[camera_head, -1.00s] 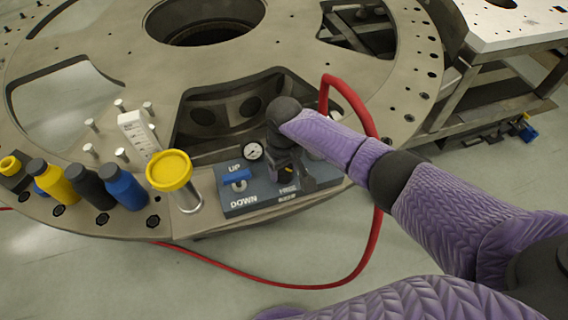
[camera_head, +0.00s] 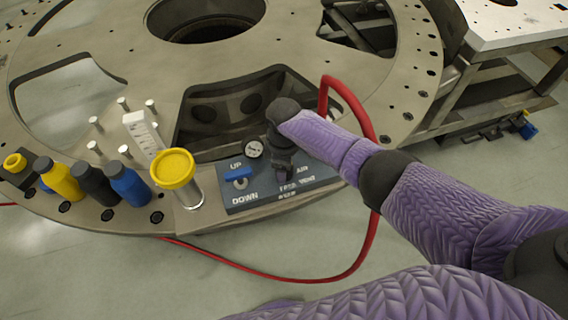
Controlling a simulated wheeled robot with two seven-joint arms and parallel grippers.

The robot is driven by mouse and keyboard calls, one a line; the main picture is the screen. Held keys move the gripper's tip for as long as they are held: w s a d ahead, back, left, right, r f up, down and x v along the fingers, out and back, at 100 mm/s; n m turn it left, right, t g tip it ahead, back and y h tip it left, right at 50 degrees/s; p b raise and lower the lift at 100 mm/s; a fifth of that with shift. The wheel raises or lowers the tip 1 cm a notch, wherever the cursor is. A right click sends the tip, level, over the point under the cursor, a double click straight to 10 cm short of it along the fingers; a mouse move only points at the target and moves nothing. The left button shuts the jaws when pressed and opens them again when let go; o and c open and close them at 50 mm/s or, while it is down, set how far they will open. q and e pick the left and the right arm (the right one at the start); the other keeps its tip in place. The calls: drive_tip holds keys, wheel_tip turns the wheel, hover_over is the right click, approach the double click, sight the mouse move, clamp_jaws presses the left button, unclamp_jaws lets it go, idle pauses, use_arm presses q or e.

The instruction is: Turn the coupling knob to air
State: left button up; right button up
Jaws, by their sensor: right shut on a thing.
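The blue-grey control panel (camera_head: 245,200) sits on the front edge of the turret plate (camera_head: 405,50). It carries a blue lever (camera_head: 238,174) between the words UP and DOWN, a round gauge (camera_head: 253,149), and lettering that includes AIR at the right. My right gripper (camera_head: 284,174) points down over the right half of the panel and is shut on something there. The wrist and fingers hide most of what it holds, so the coupling knob and its pointing direction cannot be made out. My left gripper is not in view.
A red hose (camera_head: 375,235) runs from behind my right arm down to the floor. A yellow-capped cylinder (camera_head: 176,170), blue, black and yellow bottles (camera_head: 128,186) and a white block (camera_head: 140,130) stand left of the panel. A metal table (camera_head: 510,25) is at the upper right.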

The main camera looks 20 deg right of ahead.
drive_tip(key=shift+n, duration=0.3)
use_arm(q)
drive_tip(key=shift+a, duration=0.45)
use_arm(e)
drive_tip(key=o, duration=1.3)
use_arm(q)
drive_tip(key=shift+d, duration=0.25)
use_arm(e)
drive_tip(key=shift+r, duration=0.1)
wheel_tip(320, 180, up, 9)
drive_tip(key=p, duration=0.3)
drive_tip(key=shift+p, duration=0.35)
drive_tip(key=shift+r, duration=0.4)
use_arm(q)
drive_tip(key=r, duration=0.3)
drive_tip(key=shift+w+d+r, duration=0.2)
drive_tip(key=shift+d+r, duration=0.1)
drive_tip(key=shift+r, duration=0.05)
